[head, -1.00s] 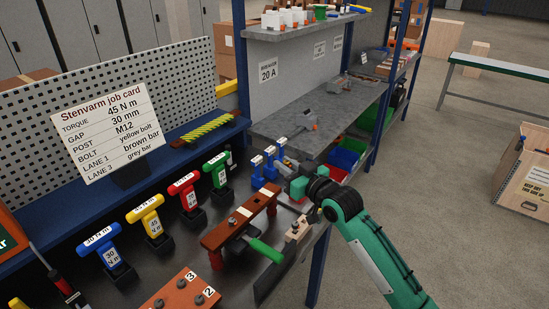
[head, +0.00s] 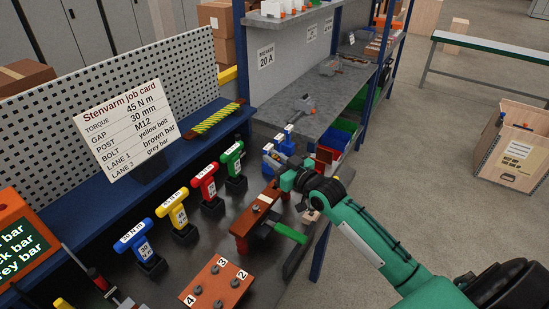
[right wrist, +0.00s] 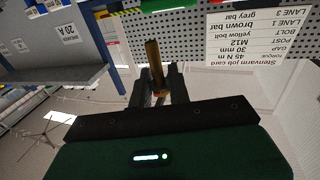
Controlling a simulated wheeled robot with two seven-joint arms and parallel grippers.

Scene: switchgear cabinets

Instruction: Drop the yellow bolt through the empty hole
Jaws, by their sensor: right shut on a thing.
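My right gripper (head: 277,172) is near the far end of the brown bar (head: 257,214), with its green arm coming in from the lower right. In the right wrist view its two dark fingers (right wrist: 158,90) are shut on a yellow, brass-toned bolt (right wrist: 153,60). The bolt's shank points away from the gripper, and its wider end lies between the fingers. In the head view the bolt cannot be made out. The brown bar stands raised on the bench, with a green handle (head: 290,233) beside it. Which hole is empty cannot be told. My left gripper is out of view.
A brown plate (head: 232,287) with several numbered grey knobs lies in front. Coloured T-handled tools, including a red one (head: 205,184), stand along the left. Blue parts (head: 285,142) stand beyond the gripper. The job card (head: 133,122) stands behind. Dark bench top is free between tools and bar.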

